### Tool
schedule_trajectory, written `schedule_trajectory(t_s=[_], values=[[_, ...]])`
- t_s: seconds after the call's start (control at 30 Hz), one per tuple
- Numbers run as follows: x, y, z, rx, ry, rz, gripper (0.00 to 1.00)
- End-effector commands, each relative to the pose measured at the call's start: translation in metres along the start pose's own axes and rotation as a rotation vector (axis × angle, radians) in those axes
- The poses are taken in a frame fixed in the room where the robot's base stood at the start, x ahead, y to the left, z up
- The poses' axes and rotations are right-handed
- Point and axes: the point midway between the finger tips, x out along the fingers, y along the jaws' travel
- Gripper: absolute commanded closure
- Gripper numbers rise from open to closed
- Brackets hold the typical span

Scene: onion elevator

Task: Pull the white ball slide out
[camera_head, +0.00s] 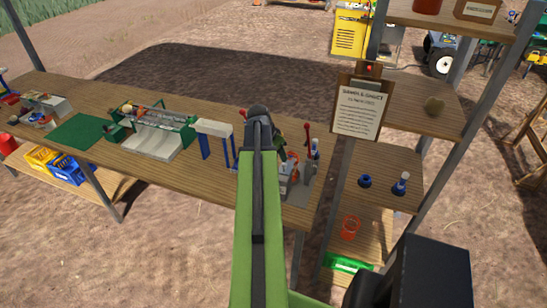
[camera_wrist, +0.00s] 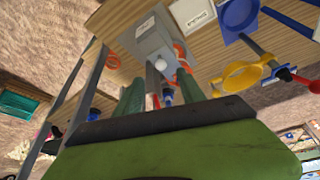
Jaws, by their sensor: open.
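The white ball (camera_wrist: 160,64) shows in the wrist view at the front of a grey box-shaped device (camera_wrist: 150,42) with a white label. My gripper (camera_wrist: 160,92) is open, its two green fingers on either side of the line to the ball. The ball appears beyond the fingertips; I cannot tell the exact gap. A small blue-and-red part shows between the fingers. In the head view my arm covers the ball, and the grey device (camera_head: 303,186) shows only partly at the right end of the bench.
The wooden bench (camera_head: 190,178) holds a green-framed machine (camera_head: 152,130) and a blue-legged white stand (camera_head: 214,128). Red-handled levers stand close to the grey device. A shelf rack (camera_head: 415,100) with a paper notice (camera_head: 358,108) stands just right of the bench.

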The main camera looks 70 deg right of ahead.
Motion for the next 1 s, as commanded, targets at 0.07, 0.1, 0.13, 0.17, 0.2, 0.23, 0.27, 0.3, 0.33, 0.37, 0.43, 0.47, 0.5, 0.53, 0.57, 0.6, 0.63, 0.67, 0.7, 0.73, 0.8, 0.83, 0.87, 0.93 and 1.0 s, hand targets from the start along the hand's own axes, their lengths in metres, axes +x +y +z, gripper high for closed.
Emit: schedule_trajectory(t_s=[0.07,0.1,0.13,0.17,0.2,0.23,0.27,0.3,0.33,0.37,0.43,0.47,0.5,0.53,0.57,0.6,0.63,0.67,0.7,0.73,0.8,0.83,0.87,0.93,1.0], values=[[0.03,-0.001,0.003,0.001,0.0,0.0,0.53],[0.039,-0.001,0.003,0.001,0.0,0.0,0.53],[0.046,-0.001,0.004,0.001,0.0,0.0,0.53],[0.052,-0.001,0.004,0.001,0.0,0.0,0.53],[0.061,-0.001,0.004,0.001,0.0,0.0,0.53],[0.068,-0.001,0.004,0.001,0.0,0.0,0.53],[0.075,-0.001,0.004,0.001,0.0,0.0,0.53],[0.084,-0.001,0.003,0.001,0.0,0.0,0.53],[0.09,-0.001,0.003,0.001,0.0,0.0,0.53],[0.096,-0.001,0.003,0.001,0.0,0.0,0.53],[0.106,0.0,0.002,0.001,0.0,-0.001,0.53],[0.109,0.0,0.002,0.001,0.0,-0.001,0.53],[0.112,0.0,0.002,0.0,0.0,-0.001,0.53],[0.113,0.0,0.001,0.0,0.0,-0.001,0.53],[0.114,0.0,0.001,0.0,0.0,-0.001,0.53],[0.114,0.0,0.0,0.0,0.0,-0.001,0.53],[0.114,0.0,0.0,0.0,0.0,-0.001,0.53],[0.113,0.0,0.0,0.0,0.0,-0.001,0.53],[0.112,0.0,0.0,0.0,0.0,-0.001,0.53],[0.112,0.0,-0.001,0.0,0.0,0.0,0.53],[0.112,0.0,-0.001,0.0,0.0,0.0,0.53],[0.112,0.001,-0.001,0.0,0.0,0.0,0.56],[0.112,0.001,-0.001,0.001,0.0,0.0,0.6],[0.112,0.001,-0.001,0.001,0.0,0.0,0.69],[0.112,0.001,-0.001,0.001,0.0,0.0,0.78]])
